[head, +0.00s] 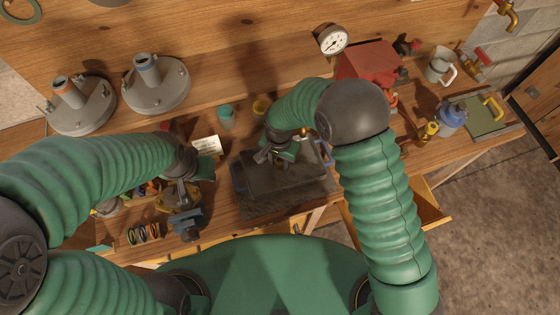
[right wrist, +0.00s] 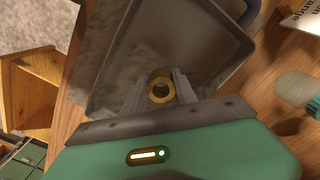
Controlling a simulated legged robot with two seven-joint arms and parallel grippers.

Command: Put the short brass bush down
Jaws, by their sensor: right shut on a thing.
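The short brass bush (right wrist: 160,87) is a small yellow ring with a dark bore. In the right wrist view it sits between the two grey fingers of my right gripper (right wrist: 159,90), which is shut on it. Behind it lies the floor of a grey tray (right wrist: 122,65). In the head view my right gripper (head: 274,154) is over the back part of that tray (head: 300,192), and the bush cannot be made out there. Its height above the tray floor is unclear. My left gripper (head: 181,194) is left of the tray, its fingers hard to make out.
A blue clamp-like thing (head: 185,222) is below my left gripper, beside several coloured rings (head: 144,233). Two grey flanged parts stand back left.

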